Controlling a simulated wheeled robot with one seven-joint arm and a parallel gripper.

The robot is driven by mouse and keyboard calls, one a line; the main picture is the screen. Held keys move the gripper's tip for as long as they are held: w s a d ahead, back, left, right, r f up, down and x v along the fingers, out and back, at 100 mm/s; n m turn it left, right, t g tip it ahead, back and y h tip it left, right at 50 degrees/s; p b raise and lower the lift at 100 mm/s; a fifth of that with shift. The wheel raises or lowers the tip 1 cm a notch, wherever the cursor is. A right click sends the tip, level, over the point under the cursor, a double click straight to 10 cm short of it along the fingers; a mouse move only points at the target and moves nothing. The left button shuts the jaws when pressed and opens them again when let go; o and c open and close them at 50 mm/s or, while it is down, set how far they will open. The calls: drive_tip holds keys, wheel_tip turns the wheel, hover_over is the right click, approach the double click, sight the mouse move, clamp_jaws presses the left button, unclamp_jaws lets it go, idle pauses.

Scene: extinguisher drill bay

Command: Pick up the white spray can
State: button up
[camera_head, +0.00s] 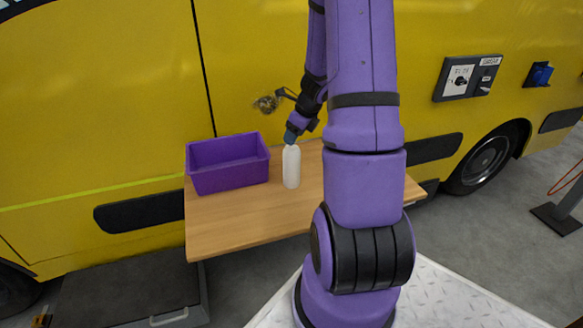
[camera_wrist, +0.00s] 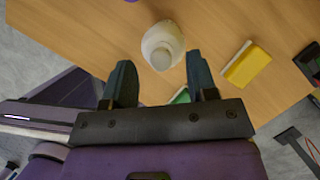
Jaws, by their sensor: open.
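The white spray can (camera_head: 291,167) stands upright on the wooden table, just right of the purple bin. It also shows from above in the wrist view (camera_wrist: 163,45), just beyond the fingertips and near the gap between them. My gripper (camera_wrist: 160,76) is open, with its two dark teal fingers apart and nothing between them. In the head view my gripper (camera_head: 291,135) is right above or beside the can's top; whether they touch I cannot tell. My arm hides the right part of the table there.
A purple bin (camera_head: 229,180) stands on the left of the wooden table (camera_head: 226,226). In the wrist view a yellow and white block (camera_wrist: 246,65) lies right of the can, and a green thing (camera_wrist: 180,97) is partly hidden behind my gripper. A yellow vehicle (camera_head: 110,90) stands behind the table.

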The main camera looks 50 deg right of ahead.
sight(292, 165)
drive_tip(key=shift+x, duration=1.55)
clamp_jaws()
drive_tip(key=shift+s+a+f, duration=0.1)
drive_tip(key=shift+s, duration=0.1)
